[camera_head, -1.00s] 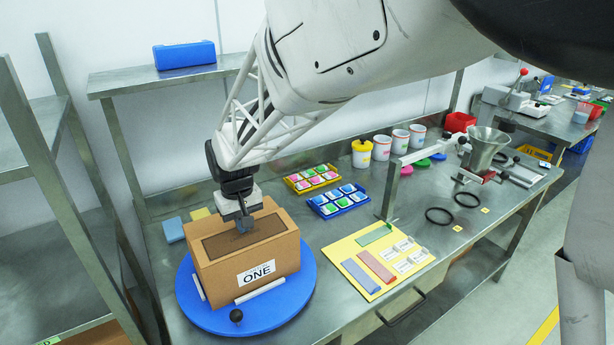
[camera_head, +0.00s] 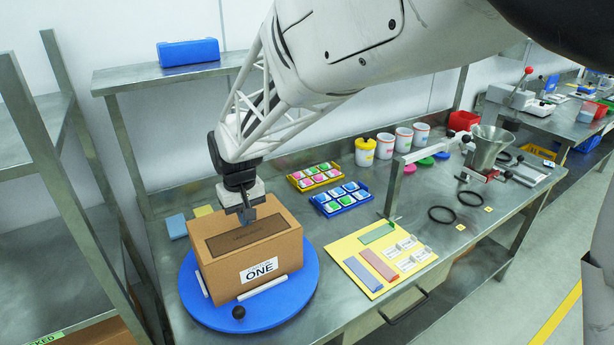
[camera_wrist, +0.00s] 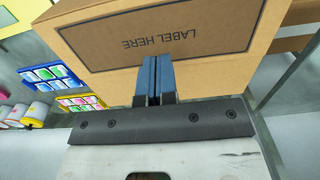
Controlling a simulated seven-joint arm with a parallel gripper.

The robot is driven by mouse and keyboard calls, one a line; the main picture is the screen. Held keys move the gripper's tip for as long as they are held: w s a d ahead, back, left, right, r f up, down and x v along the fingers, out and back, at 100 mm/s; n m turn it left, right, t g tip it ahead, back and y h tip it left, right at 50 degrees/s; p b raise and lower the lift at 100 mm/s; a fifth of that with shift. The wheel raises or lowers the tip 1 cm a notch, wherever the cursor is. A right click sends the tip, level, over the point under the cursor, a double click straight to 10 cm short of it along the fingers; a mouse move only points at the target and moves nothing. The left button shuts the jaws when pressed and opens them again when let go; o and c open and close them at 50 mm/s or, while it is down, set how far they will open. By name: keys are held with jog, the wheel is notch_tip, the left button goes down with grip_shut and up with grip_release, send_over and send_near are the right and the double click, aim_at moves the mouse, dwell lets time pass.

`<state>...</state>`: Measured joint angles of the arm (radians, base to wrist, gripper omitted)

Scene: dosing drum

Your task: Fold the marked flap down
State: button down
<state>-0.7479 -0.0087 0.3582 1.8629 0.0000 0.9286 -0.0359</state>
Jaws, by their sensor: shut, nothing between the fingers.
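I see no flap standing up, and I cannot tell which flap bears the mark. My gripper (camera_head: 246,220) is shut and empty, pointing down over the far edge of the box top. In the wrist view its blue-grey fingers (camera_wrist: 155,65) lie beside the panel; contact with the cardboard cannot be told.
White rails (camera_head: 263,286) flank the box, and a black knob (camera_head: 239,312) stands at the turntable's front. Right of it lies a yellow board (camera_head: 352,247) with coloured strips. Yellow and blue trays (camera_head: 340,199) stand behind. A metal rack (camera_head: 62,150) is close on the left.

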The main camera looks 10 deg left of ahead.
jog(key=shift+r, duration=2.9)
jog(key=s+d+r+m+t, duration=0.1)
jog(key=s+d+r+m, duration=0.15)
jog(key=d, duration=1.15)
jog(key=s+d+r+m, duration=0.2)
jog(key=d+r, duration=0.1)
jog(key=d, duration=1.2)
jog(key=s+d+f+m+t, duration=0.1)
jog(key=s+d+m, duration=0.3)
jog(key=s+d, duration=1.2)
jog(key=shift+s+d+f+m+t, duration=0.2)
jog(key=shift+d+f+m+t, duration=0.15)
jog(key=shift+d+f, duration=0.6)
